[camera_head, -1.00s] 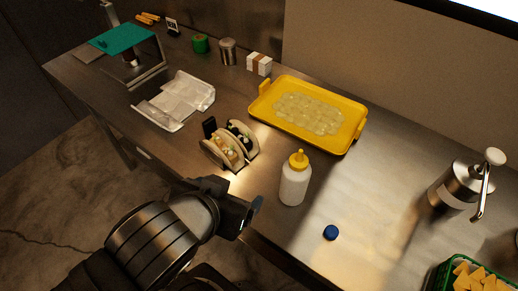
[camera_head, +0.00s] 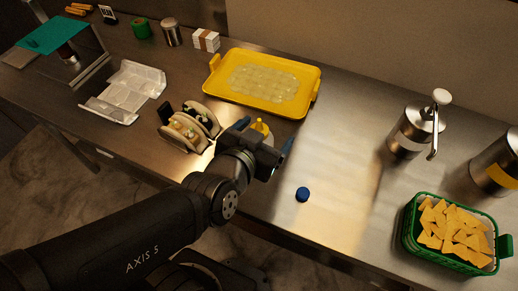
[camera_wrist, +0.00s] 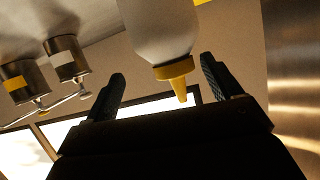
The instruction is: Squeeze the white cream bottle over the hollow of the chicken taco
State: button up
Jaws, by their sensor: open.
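The cream bottle is a white squeeze bottle (camera_wrist: 163,28) with a yellow nozzle (camera_head: 261,127). In the head view my gripper hides most of its body. My gripper (camera_head: 264,140) is open at the bottle. In the wrist view its two fingers (camera_wrist: 163,88) stand on either side of the bottle's yellow tip, with gaps visible. Two folded tacos stand in a dark holder left of my gripper. The front taco (camera_head: 181,135) shows orange and pale filling, likely chicken. The back taco (camera_head: 201,117) has darker filling.
A yellow tray (camera_head: 310,102) lies behind the bottle. A blue cap (camera_head: 302,194) lies to the right on bare counter. Two metal pump dispensers (camera_head: 409,139) and a green basket of chips (camera_head: 408,243) stand further right. White paper trays (camera_head: 127,90) lie left of the tacos.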

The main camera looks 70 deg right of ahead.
jog(key=shift+f+n+t, duration=0.3)
jog(key=shift+f, duration=0.1)
jog(key=shift+w+a+f+n+t, duration=0.15)
jog(key=shift+a+f+n+t, duration=0.2)
jog(key=shift+f+n+t, duration=0.2)
jog(key=shift+n+t, duration=0.75)
jog(key=shift+n, duration=0.1)
jog(key=shift+w+d+f, duration=0.25)
jog(key=shift+d+f, duration=0.1)
jog(key=shift+f, duration=0.3)
jog(key=shift+w+d+f, duration=0.2)
jog(key=shift+d+f, duration=0.1)
jog(key=shift+f, duration=0.3)
jog(key=shift+w+d+f, duration=0.25)
jog(key=shift+d+f, duration=0.1)
jog(key=shift+f, duration=0.3)
jog(key=c, duration=1.2)
